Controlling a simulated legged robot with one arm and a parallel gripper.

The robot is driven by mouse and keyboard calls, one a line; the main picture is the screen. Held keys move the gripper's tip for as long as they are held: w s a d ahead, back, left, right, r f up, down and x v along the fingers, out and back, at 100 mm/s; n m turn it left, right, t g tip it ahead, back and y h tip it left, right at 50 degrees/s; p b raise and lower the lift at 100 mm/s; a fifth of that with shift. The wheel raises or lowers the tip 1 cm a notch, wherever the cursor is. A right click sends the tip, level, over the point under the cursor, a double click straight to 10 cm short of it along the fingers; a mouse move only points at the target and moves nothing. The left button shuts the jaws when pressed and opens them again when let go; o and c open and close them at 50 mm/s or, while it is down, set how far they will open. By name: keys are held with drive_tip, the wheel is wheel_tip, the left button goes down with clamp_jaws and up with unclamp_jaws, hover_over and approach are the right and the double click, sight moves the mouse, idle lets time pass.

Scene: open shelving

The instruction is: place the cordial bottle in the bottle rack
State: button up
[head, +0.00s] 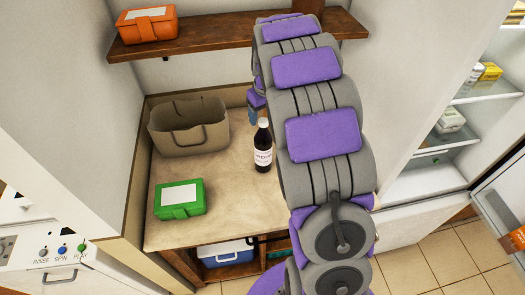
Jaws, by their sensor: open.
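My gripper (254,112) shows only in part at the left edge of my arm, behind and slightly above the bottle's cap in the picture. It is open, with nothing seen in it, and appears apart from the bottle. Most of it is hidden by my own arm links. I cannot make out a bottle rack in this view.
A tan bag (188,128) and a green box (180,199) stand on the counter. An orange box (147,24) sits on the wooden shelf (220,33) above. A blue and white cooler (226,252) is below. An open fridge (450,150) is at right.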

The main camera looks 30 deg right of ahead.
sight(264, 121)
drive_tip(key=f, duration=0.5)
drive_tip(key=shift+w+d+b, duration=0.35)
drive_tip(key=shift+d, duration=0.05)
drive_tip(key=shift+a, duration=0.15)
drive_tip(key=c, duration=0.6)
clamp_jaws()
